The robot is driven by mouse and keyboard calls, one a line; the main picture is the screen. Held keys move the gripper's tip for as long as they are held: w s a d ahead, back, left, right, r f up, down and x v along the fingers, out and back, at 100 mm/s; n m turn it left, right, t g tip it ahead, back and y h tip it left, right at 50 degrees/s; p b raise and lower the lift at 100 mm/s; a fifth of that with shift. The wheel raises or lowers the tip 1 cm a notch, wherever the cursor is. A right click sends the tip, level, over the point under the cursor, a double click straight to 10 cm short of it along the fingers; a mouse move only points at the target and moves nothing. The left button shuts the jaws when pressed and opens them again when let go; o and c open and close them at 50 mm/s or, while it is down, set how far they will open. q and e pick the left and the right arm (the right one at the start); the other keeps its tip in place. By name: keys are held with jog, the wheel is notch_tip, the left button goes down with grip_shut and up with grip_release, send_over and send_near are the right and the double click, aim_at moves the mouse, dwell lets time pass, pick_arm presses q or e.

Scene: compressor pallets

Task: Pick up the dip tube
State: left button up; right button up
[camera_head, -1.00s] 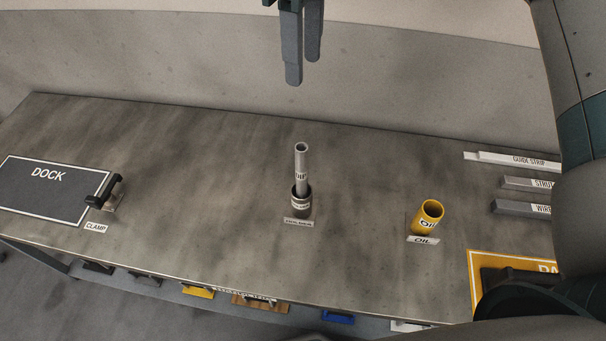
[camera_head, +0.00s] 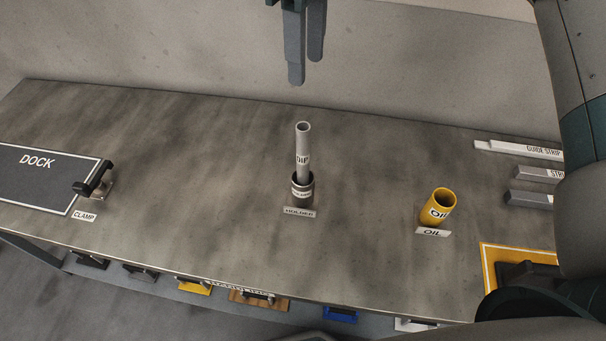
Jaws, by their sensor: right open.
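The dip tube (camera_head: 303,150) is a grey hollow tube with a label reading "DIP". It stands upright in a short dark holder (camera_head: 302,195) with a "HOLDER" tag in front, near the middle of the bench. My right gripper (camera_head: 305,70) hangs at the top of the view, above and apart from the tube, with nothing between its fingers. The two fingers look close together from this angle. My left gripper is not in view.
A yellow oil cup (camera_head: 439,207) stands right of the holder. A dark dock plate (camera_head: 40,178) with a black clamp (camera_head: 95,180) lies at left. Labelled strips (camera_head: 530,150) and a yellow-framed pad (camera_head: 490,262) are at right. The bench (camera_head: 200,150) around the holder is clear.

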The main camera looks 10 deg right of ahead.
aim_at(305, 124)
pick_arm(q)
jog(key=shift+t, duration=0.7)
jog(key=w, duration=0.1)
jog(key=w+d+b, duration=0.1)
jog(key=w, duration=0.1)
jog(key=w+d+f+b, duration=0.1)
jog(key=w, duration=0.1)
pick_arm(e)
notch_tip(305, 124, down, 4)
jog(key=shift+r, duration=0.15)
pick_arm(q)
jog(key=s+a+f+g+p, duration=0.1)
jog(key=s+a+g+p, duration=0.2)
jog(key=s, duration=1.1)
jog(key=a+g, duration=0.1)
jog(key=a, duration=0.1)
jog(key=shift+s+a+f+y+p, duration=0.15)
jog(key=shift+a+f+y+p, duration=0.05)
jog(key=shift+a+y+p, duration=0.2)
pick_arm(e)
notch_tip(305, 124, down, 12)
jog(key=shift+f, duration=0.1)
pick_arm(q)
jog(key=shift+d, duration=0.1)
